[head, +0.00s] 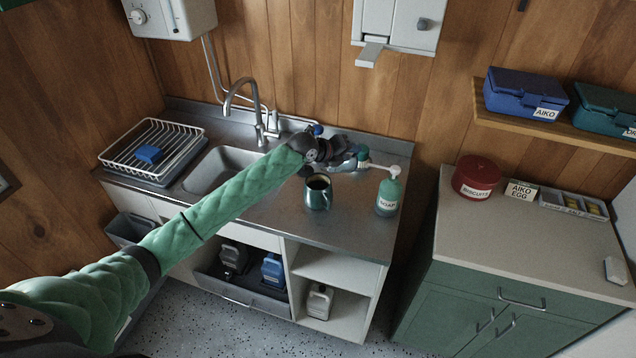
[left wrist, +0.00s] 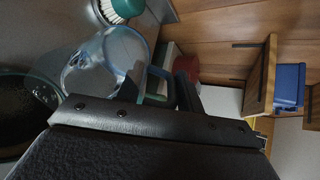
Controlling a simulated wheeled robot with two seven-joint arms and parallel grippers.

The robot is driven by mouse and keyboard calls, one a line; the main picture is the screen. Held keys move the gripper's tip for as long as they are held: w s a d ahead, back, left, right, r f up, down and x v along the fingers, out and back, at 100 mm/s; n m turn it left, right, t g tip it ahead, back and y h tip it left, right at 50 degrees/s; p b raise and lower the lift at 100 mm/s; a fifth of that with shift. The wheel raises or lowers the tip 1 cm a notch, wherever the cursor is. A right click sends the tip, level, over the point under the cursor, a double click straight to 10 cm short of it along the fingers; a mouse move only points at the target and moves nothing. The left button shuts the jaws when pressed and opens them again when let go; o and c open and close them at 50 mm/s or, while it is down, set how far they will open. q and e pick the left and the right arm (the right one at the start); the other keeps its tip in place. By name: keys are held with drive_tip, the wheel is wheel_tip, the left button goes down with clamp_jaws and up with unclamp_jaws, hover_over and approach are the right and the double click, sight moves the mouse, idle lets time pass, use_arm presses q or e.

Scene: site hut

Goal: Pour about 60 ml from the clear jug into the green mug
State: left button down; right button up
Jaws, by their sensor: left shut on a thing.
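The green mug (head: 318,194) stands upright on the steel counter, its inside dark. It also shows at the left edge of the left wrist view (left wrist: 48,92). My left gripper (head: 345,148) is behind the mug and slightly to its right, shut on the clear jug (head: 346,165). In the head view most of the jug is hidden by the gripper. In the left wrist view the jug (left wrist: 108,62) is see-through and close beside the mug, with its handle side at the fingers. I cannot tell its level or exact tilt. My right gripper is not in view.
A green soap bottle (head: 387,196) stands right of the mug; a scrubbing brush (left wrist: 122,6) lies near the jug. The sink (head: 222,168), tap (head: 257,105) and dish rack (head: 150,150) are to the left. The counter's front right is clear.

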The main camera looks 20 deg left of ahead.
use_arm(q)
drive_tip(key=shift+s, duration=0.1)
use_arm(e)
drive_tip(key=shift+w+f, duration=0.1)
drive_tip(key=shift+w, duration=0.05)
use_arm(q)
drive_tip(key=shift+s+a+r+t+h+b, duration=0.1)
drive_tip(key=shift+a+r+t+h+b, duration=0.1)
drive_tip(key=shift+t+h+b, duration=0.2)
drive_tip(key=shift+s+r, duration=0.1)
drive_tip(key=shift+s, duration=0.15)
drive_tip(key=shift+s+d, duration=0.1)
drive_tip(key=shift+s, duration=0.05)
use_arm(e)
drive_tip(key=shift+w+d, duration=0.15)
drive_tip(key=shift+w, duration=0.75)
use_arm(q)
drive_tip(key=shift+s+r, duration=0.1)
drive_tip(key=shift+s, duration=0.05)
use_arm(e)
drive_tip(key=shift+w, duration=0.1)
